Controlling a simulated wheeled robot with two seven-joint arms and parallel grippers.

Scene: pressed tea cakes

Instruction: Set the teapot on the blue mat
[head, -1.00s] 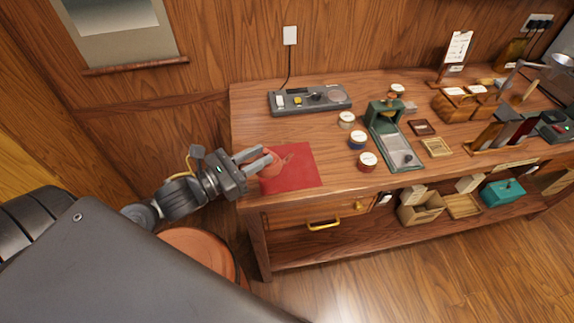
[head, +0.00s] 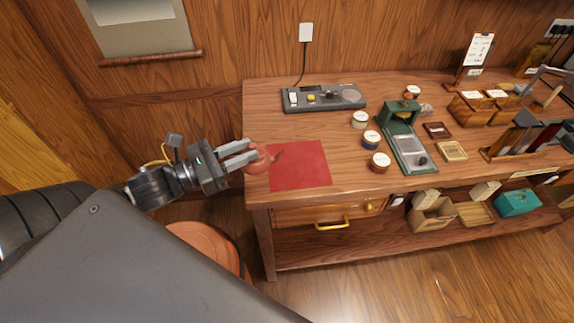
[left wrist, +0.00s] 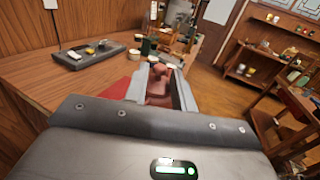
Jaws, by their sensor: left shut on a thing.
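My left gripper (head: 250,153) reaches in from the left in the head view. It is shut on a small reddish clay teapot (head: 260,163), which sits at the left edge of the mat with its spout toward the mat. I cannot tell whether the teapot touches the table. The teapot (left wrist: 157,86) also shows between the fingers in the left wrist view, partly hidden by them. The only mat I see is a red mat (head: 303,170), flat on the table's left front part. My right gripper is not in view.
A grey switch panel (head: 323,98) lies behind the mat. Bare wood surrounds the mat. A round reddish stool (head: 205,245) stands below the table's left end.

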